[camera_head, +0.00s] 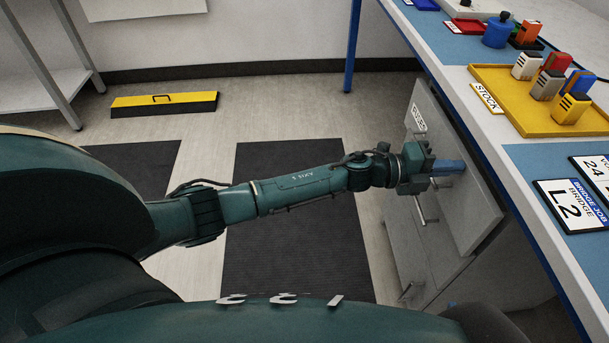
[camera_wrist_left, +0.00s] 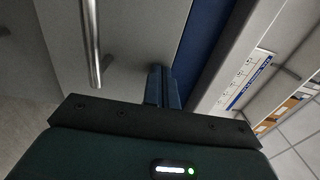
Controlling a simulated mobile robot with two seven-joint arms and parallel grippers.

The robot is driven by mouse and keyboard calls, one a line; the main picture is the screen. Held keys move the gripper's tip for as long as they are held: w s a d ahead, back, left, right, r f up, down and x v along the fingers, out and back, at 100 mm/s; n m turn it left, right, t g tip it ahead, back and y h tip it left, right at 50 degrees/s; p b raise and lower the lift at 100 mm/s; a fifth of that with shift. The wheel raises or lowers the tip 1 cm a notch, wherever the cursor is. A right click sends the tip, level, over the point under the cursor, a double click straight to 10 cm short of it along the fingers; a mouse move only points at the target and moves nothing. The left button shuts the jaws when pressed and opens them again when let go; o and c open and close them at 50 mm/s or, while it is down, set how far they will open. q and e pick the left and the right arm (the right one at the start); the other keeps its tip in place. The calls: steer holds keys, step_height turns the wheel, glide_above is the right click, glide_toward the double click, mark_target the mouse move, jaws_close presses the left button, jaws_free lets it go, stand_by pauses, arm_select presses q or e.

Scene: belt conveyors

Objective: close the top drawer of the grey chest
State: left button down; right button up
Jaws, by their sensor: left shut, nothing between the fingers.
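The grey chest (camera_head: 462,205) stands under the front edge of the workbench, with a white label (camera_head: 418,121) on its upper part and bar handles (camera_head: 420,208) on its fronts. My left gripper (camera_head: 450,167) is shut and empty, its blue fingers at the upper grey front. In the left wrist view the shut fingers (camera_wrist_left: 163,86) point at the grey front (camera_wrist_left: 140,35), beside a metal bar handle (camera_wrist_left: 92,45). They look close to or touching it; I cannot tell which. How far the top drawer stands out is unclear. My right gripper is not in view.
The workbench (camera_head: 468,95) carries a yellow tray (camera_head: 510,112) with several small blocks, a blue container (camera_head: 497,32) and job signs (camera_head: 567,205). A yellow-and-black box (camera_head: 164,104) lies on the floor by the wall. Dark mats (camera_head: 290,240) cover open floor beneath my left arm.

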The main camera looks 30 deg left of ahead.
arm_select(q)
steer(key=shift+x, duration=1.2)
steer(key=shift+r, duration=0.15)
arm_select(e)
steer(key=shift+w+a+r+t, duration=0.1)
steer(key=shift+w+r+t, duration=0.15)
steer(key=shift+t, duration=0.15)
arm_select(q)
steer(key=shift+r, duration=0.15)
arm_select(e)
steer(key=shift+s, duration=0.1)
